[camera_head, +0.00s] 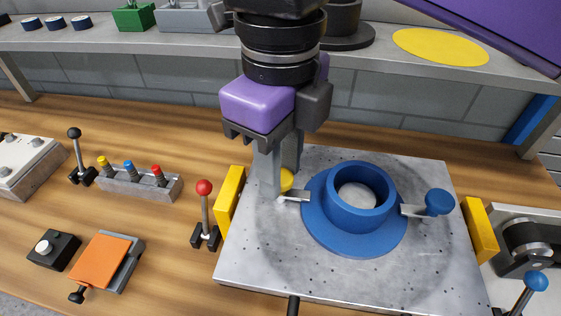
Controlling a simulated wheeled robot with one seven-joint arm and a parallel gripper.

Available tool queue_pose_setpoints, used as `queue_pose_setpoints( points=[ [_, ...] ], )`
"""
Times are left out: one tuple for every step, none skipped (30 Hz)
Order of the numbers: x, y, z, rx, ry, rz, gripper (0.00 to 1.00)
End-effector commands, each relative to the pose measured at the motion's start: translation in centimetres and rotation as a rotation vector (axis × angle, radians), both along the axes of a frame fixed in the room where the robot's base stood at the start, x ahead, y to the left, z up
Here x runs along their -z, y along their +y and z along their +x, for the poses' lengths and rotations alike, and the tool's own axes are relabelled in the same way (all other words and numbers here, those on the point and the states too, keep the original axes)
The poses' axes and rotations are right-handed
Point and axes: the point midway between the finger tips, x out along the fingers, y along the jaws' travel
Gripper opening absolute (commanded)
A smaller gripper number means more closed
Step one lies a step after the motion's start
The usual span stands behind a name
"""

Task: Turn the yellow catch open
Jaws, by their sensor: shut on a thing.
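The yellow catch (287,179) has a round yellow knob and a short metal tab at the left side of a blue flanged ring (311,232). The ring sits on a grey metal plate (260,262). My gripper (284,190) points down over the catch and is shut on its yellow knob. The fingers hide part of the knob. A blue catch (438,202) with a metal tab is on the ring's right side.
Yellow blocks flank the plate at left (229,200) and right (480,230). A red-knobbed lever (204,188) stands close to the left block. A shelf (400,58) with several parts runs along the back. The wooden bench (165,235) has free room at the front left.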

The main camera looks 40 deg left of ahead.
Motion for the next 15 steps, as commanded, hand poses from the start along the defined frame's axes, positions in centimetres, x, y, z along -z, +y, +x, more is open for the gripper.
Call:
queue_pose_setpoints(
  points=[
    [-0.02,0.0,-0.04,-0.003,0.001,0.0,0.0],
    [-0.02,-0.01,-0.04,-0.005,0.001,0.0,0.0],
    [-0.03,0.0,-0.04,-0.01,0.001,0.0,0.0],
    [-0.04,0.0,-0.04,-0.015,0.001,0.0,0.0],
    [-0.04,0.0,-0.04,-0.021,0.001,0.0,0.0],
    [-0.05,0.0,-0.04,-0.032,0.001,0.0,0.0],
    [-0.05,0.0,-0.04,-0.043,0.001,0.0,0.0],
    [-0.06,0.0,-0.04,-0.054,0.001,0.0,0.0],
    [-0.06,0.01,-0.03,-0.073,0.001,0.0,0.0],
    [-0.06,0.01,-0.03,-0.088,0.001,0.0,0.0],
    [-0.05,0.0,-0.02,-0.106,0.001,0.0,0.0],
    [-0.05,-0.01,-0.01,-0.131,0.001,-0.001,0.0],
    [-0.05,-0.02,-0.01,-0.152,0.001,-0.001,0.0],
    [-0.06,-0.03,0.0,-0.176,0.001,-0.001,0.0],
    [-0.08,-0.03,0.0,-0.208,0.001,-0.001,0.0]
  ],
)
